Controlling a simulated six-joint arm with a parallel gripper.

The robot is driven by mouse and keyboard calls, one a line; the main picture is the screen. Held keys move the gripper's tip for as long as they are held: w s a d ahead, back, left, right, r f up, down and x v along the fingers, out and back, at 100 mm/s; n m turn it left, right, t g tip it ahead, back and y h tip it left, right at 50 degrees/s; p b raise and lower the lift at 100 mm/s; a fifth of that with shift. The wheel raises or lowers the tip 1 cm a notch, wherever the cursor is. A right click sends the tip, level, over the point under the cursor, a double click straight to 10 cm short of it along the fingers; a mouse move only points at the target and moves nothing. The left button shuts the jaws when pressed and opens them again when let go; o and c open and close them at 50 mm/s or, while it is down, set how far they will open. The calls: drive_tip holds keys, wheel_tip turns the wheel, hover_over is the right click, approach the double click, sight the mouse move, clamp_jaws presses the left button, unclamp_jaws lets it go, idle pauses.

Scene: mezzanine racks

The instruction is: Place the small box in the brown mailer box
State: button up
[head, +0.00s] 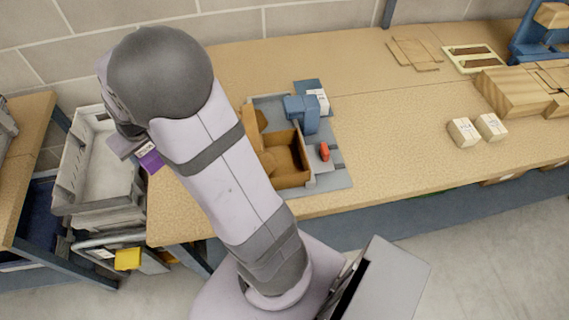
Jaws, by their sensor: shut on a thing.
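The brown mailer box (292,178) stands open on a grey work mat on the table, partly covered by my arm, and its inside looks empty. My gripper (136,151) shows only in part below my arm's dark elbow, at the left end of the table. It is shut on a small purple box (151,162) with a white label, mostly hidden by my arm. The gripper and its load are to the left of the mailer box and apart from it. The fingertips cannot be made out clearly.
A blue device (301,112) and a red item (324,152) are beside the mailer box. Two small white boxes (463,133) (491,127) and wooden blocks (512,92) stand to the right. A grey crate (103,205) is at the left. The middle of the table is clear.

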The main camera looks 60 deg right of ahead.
drive_tip(key=s+a+n, duration=0.1)
drive_tip(key=s+a, duration=0.2)
drive_tip(key=a, duration=0.2)
drive_tip(key=s+d+r+b, duration=0.1)
drive_tip(key=s+d+r, duration=0.2)
drive_tip(key=d, duration=0.8)
drive_tip(key=s+d+r+m+b, duration=0.1)
drive_tip(key=s+d+r+b, duration=0.15)
drive_tip(key=d, duration=0.85)
drive_tip(key=s+d+r, duration=0.3)
drive_tip(key=d+r, duration=0.1)
drive_tip(key=d, duration=0.7)
drive_tip(key=n+g+y+p, duration=0.1)
drive_tip(key=n+y+p, duration=0.25)
drive_tip(key=n, duration=0.65)
hover_over(280, 166)
drive_tip(key=d, duration=0.1)
wheel_tip(280, 166, down, 6)
drive_tip(key=shift+s+f+p, duration=0.15)
drive_tip(key=shift+f+p, duration=0.2)
drive_tip(key=shift+f, duration=1.2)
drive_tip(key=shift+s+f+p, duration=0.15)
drive_tip(key=shift+f+p, duration=0.25)
drive_tip(key=shift+f, duration=1.15)
drive_tip(key=shift+s+f+p, duration=0.15)
drive_tip(key=shift+f+p, duration=0.2)
drive_tip(key=shift+f, duration=1.7)
drive_tip(key=shift+f, duration=0.2)
